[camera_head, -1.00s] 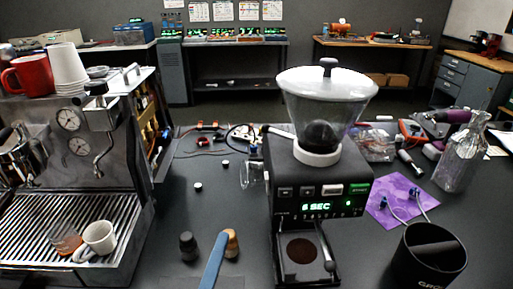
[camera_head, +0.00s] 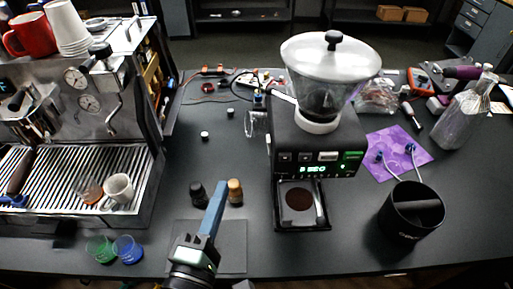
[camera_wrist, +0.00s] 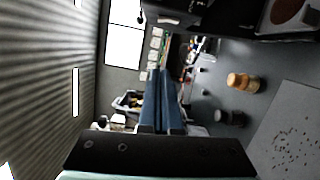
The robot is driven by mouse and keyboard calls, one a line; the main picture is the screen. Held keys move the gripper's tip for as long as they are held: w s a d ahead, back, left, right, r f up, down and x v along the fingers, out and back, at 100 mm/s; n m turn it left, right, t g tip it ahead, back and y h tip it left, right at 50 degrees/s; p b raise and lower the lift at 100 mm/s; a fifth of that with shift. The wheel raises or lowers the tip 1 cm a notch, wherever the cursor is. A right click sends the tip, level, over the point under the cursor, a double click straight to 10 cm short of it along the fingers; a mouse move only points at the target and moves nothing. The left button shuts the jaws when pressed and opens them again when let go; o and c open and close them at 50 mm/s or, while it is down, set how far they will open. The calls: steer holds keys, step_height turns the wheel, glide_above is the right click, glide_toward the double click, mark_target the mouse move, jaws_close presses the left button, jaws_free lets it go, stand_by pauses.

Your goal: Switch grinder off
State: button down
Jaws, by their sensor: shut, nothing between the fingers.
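The grinder (camera_head: 290,150) is black, with a clear hopper and white lid on top, and stands upright right of centre. Its front panel (camera_head: 318,165) has a row of buttons, a lit display that I cannot read clearly, and a green-lit area at the right. My gripper (camera_head: 217,190) has blue fingers, points up and away, and is left of the grinder and apart from it. It is shut and empty. In the wrist view my fingers (camera_wrist: 160,100) lie together, and part of the grinder (camera_wrist: 190,8) shows at the top edge.
An espresso machine (camera_head: 110,135) stands at the left with cups on it. Two small tampers (camera_head: 235,192) stand by my gripper, above a dark mat (camera_head: 232,255). A black knock box (camera_head: 412,212), purple cloth (camera_head: 398,152) and glass bottle (camera_head: 465,115) are at the right.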

steer(key=w+d+p, duration=0.5)
steer(key=w+d, duration=0.1)
steer(key=w, duration=0.3)
steer(key=shift+w+d+r, duration=0.15)
steer(key=shift+w+r, duration=0.1)
steer(key=shift+r, duration=0.15)
